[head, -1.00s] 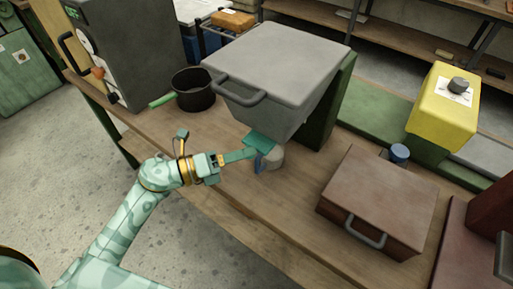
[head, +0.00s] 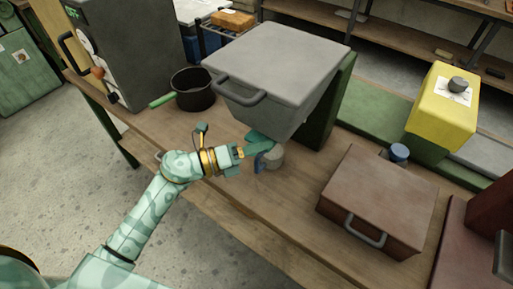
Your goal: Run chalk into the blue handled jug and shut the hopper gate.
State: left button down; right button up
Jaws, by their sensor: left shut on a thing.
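The grey hopper (head: 280,60) stands on the workbench on a green support, lid closed, with a bar handle on its front. The small pale jug (head: 274,157) stands below its narrow lower end, with its blue handle (head: 259,163) facing the front left. My left gripper (head: 262,145) reaches in from the left, just above the jug's handle and under the hopper. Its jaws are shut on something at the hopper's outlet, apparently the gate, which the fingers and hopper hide. Chalk and the jug's inside cannot be made out. My right gripper is out of view.
A black pan (head: 193,91) with a green handle stands left of the hopper, beside a dark grey machine (head: 135,50). A brown box (head: 378,200) with a handle, a blue-topped item (head: 398,153) and a yellow box (head: 443,107) are at right. The bench front is bare.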

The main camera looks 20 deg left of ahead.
pick_arm(q)
jog(key=shift+w+d, duration=0.1)
jog(key=shift+w, duration=0.2)
jog(key=c, duration=1.1)
grip_release()
jog(key=v, duration=1.6)
jog(key=shift+s, duration=0.15)
